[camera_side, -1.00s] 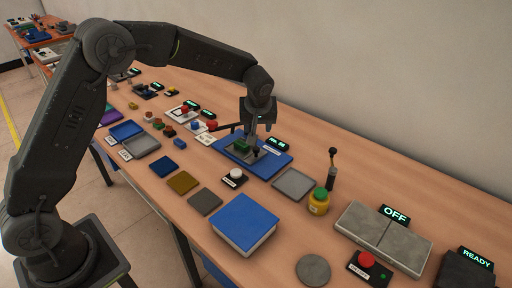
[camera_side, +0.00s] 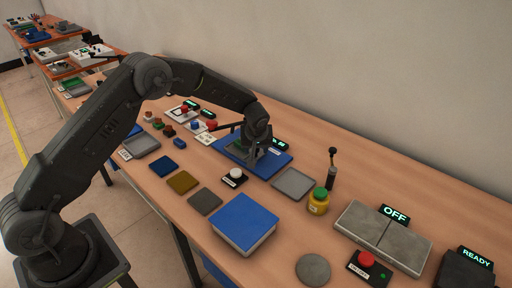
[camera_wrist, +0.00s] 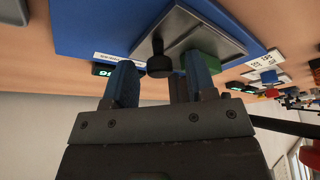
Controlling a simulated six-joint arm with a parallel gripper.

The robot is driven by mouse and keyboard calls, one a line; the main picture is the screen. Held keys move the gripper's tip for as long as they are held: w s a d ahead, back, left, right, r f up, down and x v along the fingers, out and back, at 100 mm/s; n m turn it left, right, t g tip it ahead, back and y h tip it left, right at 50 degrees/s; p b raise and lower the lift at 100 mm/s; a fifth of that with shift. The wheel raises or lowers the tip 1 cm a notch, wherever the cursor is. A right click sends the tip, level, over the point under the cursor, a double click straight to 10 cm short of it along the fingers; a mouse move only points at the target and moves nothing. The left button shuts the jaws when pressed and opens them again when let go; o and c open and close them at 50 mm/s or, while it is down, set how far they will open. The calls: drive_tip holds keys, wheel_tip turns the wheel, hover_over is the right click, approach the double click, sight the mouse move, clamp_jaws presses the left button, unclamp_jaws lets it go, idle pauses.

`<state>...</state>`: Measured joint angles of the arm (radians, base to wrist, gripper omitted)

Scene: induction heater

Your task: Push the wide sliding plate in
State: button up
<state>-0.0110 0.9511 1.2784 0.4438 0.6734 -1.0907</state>
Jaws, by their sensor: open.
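A blue base board (camera_side: 275,164) lies flat on the table with a grey metal plate (camera_wrist: 190,32) on it. In the wrist view, a dark knob on a stem (camera_wrist: 160,62) stands at the grey plate's edge, and a green block (camera_wrist: 203,62) sits beside it. My gripper (camera_wrist: 160,78) is open, with its blue fingers on either side of the dark knob in that view. I cannot tell whether they touch it. In the side view, my gripper (camera_side: 256,155) is low over the board and hides much of the plate and the green block.
A white button (camera_side: 236,175) and a grey square plate (camera_side: 293,184) lie in front of the board. A yellow pot with a green top (camera_side: 319,201) stands to the right.

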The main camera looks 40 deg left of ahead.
drive_tip(key=shift+c, duration=0.2)
clamp_jaws()
idle(0.3)
drive_tip(key=shift+a, duration=2.4)
drive_tip(key=shift+o, duration=0.2)
unclamp_jaws()
drive_tip(key=shift+r, duration=0.1)
drive_tip(key=v, duration=1.3)
drive_tip(key=shift+r, duration=0.3)
drive_tip(key=shift+s+d+r, duration=0.1)
drive_tip(key=shift+s+d, duration=0.05)
